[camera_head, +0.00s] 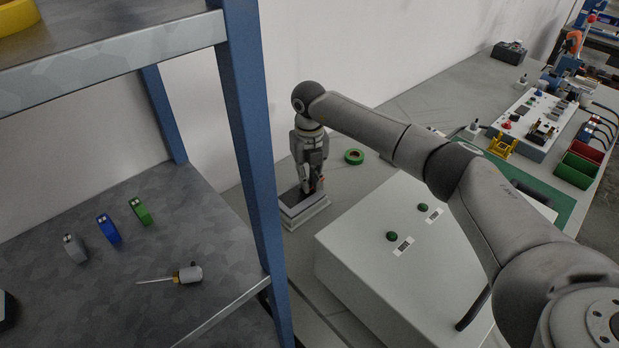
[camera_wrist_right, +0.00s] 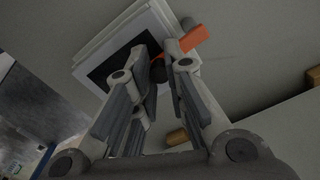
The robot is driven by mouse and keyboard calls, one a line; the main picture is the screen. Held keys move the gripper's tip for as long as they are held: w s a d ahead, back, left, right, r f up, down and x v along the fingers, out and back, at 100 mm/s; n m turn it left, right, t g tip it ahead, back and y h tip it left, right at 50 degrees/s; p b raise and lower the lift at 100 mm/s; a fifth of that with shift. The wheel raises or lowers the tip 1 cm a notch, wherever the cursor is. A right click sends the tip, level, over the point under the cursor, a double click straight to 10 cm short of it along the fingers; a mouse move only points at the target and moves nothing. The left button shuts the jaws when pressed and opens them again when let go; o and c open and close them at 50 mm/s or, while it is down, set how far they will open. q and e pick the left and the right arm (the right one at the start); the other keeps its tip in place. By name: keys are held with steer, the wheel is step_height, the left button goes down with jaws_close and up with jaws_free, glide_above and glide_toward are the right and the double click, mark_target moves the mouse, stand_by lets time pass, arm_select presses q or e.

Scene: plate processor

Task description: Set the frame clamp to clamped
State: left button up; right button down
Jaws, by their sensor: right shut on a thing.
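The frame clamp (camera_head: 303,212) is a low light-grey base with a dark top plate, standing on the bench against the wall side. In the right wrist view its pale frame (camera_wrist_right: 95,50) surrounds a black panel, and an orange lever (camera_wrist_right: 190,40) sticks out beside it. My right gripper (camera_head: 313,188) reaches down over the clamp. Its fingers are closed on the lever near its dark pivot end; the exact contact is partly hidden by the fingers. My left gripper is not in view.
A white box (camera_head: 370,275) with green buttons stands close to the right of the clamp. A blue-posted shelf (camera_head: 245,130) stands to the left. A control panel (camera_head: 535,120) and bins are at the far right.

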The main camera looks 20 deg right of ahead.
steer(key=c, duration=1.4)
jaws_free()
steer(key=shift+r, duration=0.15)
step_height(320, 180, up, 12)
steer(key=shift+f, duration=0.1)
